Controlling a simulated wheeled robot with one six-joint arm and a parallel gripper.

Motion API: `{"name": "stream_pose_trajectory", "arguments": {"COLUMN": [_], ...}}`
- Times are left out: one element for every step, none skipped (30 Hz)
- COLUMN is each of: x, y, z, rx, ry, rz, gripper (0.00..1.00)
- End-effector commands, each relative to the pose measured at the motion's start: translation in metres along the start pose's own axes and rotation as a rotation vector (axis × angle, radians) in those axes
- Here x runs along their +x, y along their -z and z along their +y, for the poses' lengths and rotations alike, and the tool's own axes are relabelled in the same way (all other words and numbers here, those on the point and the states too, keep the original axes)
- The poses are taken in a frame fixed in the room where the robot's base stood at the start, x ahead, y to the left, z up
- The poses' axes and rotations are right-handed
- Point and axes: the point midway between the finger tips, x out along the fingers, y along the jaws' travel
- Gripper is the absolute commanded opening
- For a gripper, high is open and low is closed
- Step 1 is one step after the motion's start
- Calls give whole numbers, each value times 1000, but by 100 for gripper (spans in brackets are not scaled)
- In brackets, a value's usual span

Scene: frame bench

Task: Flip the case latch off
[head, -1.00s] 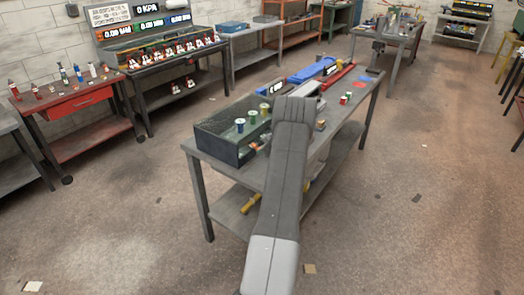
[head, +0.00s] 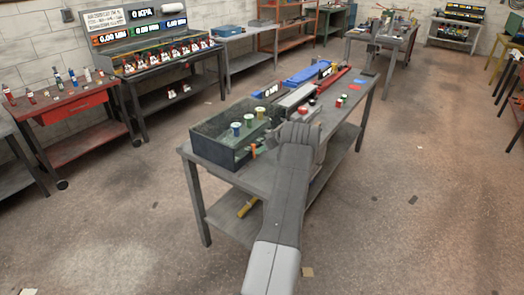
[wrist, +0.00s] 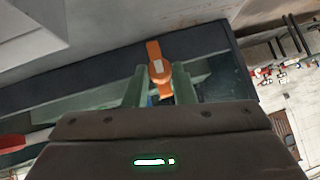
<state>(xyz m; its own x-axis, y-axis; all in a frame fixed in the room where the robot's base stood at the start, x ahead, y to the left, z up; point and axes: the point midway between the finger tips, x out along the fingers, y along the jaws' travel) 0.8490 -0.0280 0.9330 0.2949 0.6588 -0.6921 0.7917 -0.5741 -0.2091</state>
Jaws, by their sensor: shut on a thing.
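The case (head: 212,152) is a dark box with a greenish see-through top at the left end of the grey bench. Its latch (head: 253,151) is a small orange lever on the front side near the right corner. In the wrist view the orange latch (wrist: 154,52) stands upright against the dark case edge, with a round hub at its middle. My gripper (wrist: 161,80) has its two greenish fingers on either side of the latch's lower part, shut on it. In the head view the fingers are hidden or too small to make out.
Blue, green and yellow-topped spools (head: 236,130) stand at the case. A grey device, a blue piece (head: 305,75) and a red bar (head: 333,82) lie farther along the bench (head: 340,113). Small red and green pieces lie on its right part.

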Motion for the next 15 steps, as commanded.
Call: {"name": "stream_pose_trajectory", "arguments": {"x": [-1,-1,-1,-1,-1,-1,-1,-1,-1,-1,-1,-1,-1,-1,-1], "y": [1,1,1,1,1,1,1,1,1,1,2,2,2,1,1], "z": [1,1,1,1,1,1,1,1,1,1,1,1,1,1,0], "rx": [1,2,2,2,2,2,2,2,2,1,1,1,1,1,1], "ry": [-1,-1,-1,-1,-1,-1,-1,-2,-2,-2,-2,-2,-2,-2,-1], "rz": [2,2,2,2,2,2,3,3,3,3,3,3,3,3,3], "gripper": [0,0,0,0,0,0,0,0,0,0,25,33,39,45,45]}}
